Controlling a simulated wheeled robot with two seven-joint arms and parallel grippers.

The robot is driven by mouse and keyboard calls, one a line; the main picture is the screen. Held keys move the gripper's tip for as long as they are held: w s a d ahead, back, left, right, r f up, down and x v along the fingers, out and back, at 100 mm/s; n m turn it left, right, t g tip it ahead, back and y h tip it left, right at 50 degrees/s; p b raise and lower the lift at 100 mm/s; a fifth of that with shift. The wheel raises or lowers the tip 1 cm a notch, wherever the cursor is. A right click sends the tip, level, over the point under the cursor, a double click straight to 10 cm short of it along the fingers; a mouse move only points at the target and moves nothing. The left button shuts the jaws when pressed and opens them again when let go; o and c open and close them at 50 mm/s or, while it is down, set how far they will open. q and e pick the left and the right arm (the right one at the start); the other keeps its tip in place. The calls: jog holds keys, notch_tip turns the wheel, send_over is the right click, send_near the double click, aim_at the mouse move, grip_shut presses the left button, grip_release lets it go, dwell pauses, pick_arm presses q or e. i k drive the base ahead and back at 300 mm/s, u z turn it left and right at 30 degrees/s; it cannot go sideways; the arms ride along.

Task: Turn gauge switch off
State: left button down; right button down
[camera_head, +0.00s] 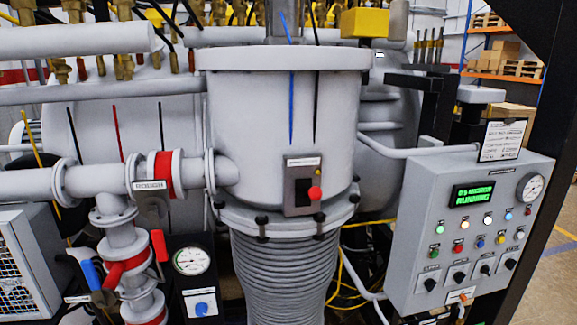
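Neither of my grippers is in view. The grey control panel (410,215) stands at the right with a lit green display (471,195) whose lower line reads RUNNING. Its lower row holds several black rotary switches (460,277), with labels too small to read. A round gauge (530,187) sits at its upper right. A black box (181,283) at lower left carries another round gauge (191,261) above a blue knob (201,308) on a white plate. I cannot tell from the labels which control is the gauge switch.
A large grey vessel (250,110) with a ribbed bellows (285,275) fills the middle. A small box with a red button (315,193) is on it. Pipes and valves with a red handle (160,245) and blue handle (91,275) crowd the left. A dark post (555,100) stands at right.

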aim_at(510, 263)
jog(key=z, duration=1.5)
jog(key=k, duration=0.25)
jog(key=z, duration=0.6)
jog(key=i, duration=1.3)
jog(key=u, duration=0.8)
